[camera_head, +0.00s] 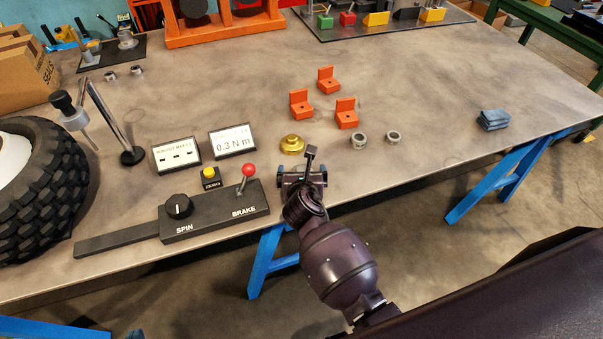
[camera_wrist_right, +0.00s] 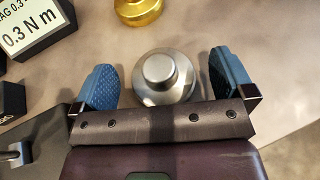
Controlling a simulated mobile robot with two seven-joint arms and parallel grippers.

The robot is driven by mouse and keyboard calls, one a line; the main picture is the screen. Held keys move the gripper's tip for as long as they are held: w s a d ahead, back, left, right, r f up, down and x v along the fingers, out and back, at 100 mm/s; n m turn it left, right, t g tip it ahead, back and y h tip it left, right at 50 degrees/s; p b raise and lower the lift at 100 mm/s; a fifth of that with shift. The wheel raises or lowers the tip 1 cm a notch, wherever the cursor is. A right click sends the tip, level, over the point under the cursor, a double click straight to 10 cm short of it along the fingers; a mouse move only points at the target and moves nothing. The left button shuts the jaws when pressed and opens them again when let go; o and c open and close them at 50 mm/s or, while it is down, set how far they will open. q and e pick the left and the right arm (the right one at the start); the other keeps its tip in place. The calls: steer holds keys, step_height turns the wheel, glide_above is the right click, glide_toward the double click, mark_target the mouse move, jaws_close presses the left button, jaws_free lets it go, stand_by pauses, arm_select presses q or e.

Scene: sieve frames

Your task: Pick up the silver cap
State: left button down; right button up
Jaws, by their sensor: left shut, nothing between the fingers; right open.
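The silver cap (camera_wrist_right: 167,72) is a round, stepped metal piece with a raised knob, seen from above in the right wrist view. My right gripper (camera_wrist_right: 165,82) is open, with one blue finger pad on each side of the cap and a visible gap to each. In the head view my right gripper (camera_head: 302,178) is at the table's front edge and hides the cap. A gold cap (camera_head: 291,145) sits just beyond it; it also shows at the top of the right wrist view (camera_wrist_right: 138,8). My left gripper is not in view.
A control box (camera_head: 215,212) with a red-knobbed brake lever stands to the left, near a 0.3 N m display (camera_head: 233,141). Orange brackets (camera_head: 302,104) and two metal rings (camera_head: 359,142) lie beyond to the right. The right part of the table is mostly clear around a blue cloth (camera_head: 493,120).

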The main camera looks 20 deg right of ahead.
steer(key=shift+w+d+f, duration=0.15)
steer(key=shift+w+f, duration=0.1)
steer(key=shift+w, duration=0.35)
steer(key=shift+c, duration=0.3)
steer(key=c, duration=0.9)
